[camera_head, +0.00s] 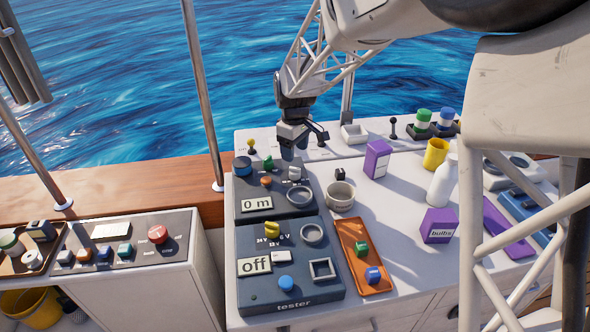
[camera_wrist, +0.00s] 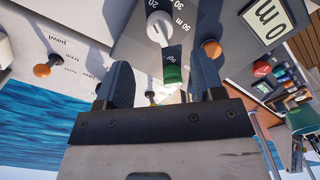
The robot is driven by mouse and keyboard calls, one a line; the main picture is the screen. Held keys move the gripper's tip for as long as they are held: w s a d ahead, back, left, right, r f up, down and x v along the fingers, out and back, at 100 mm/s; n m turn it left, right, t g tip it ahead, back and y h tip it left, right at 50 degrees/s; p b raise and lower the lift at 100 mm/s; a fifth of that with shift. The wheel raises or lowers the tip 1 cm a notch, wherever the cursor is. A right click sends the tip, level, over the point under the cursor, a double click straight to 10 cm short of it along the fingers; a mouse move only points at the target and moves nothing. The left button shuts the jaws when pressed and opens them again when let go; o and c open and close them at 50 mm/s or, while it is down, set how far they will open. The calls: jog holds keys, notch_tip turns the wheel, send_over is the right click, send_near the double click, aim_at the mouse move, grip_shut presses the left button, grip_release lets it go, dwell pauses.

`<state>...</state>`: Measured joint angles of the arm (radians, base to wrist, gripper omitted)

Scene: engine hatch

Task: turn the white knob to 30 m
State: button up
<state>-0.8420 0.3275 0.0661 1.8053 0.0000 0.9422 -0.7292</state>
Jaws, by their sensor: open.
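The white knob (camera_head: 294,173) sits on the right part of the dark upper panel (camera_head: 242,189), whose display (camera_head: 256,204) reads "0 m". In the wrist view the white knob (camera_wrist: 159,27) lies beyond the fingertips, with 20, 30 and 50 m printed around it. My gripper (camera_head: 303,141) hangs above and behind the knob in the head view. In the wrist view my gripper (camera_wrist: 160,82) is open, and its fingers are apart from the knob. A green piece (camera_wrist: 172,66) shows between knob and gripper.
An orange button (camera_head: 266,181), blue knob (camera_head: 242,166) and metal ring (camera_head: 299,196) share the panel. Levers stand on the rear ledge, one yellow-topped (camera_head: 251,146). The tester (camera_head: 294,304) is in front.

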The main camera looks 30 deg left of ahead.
aim_at(295, 168)
jog(key=shift+f, duration=3.85)
jog(key=c, duration=0.9)
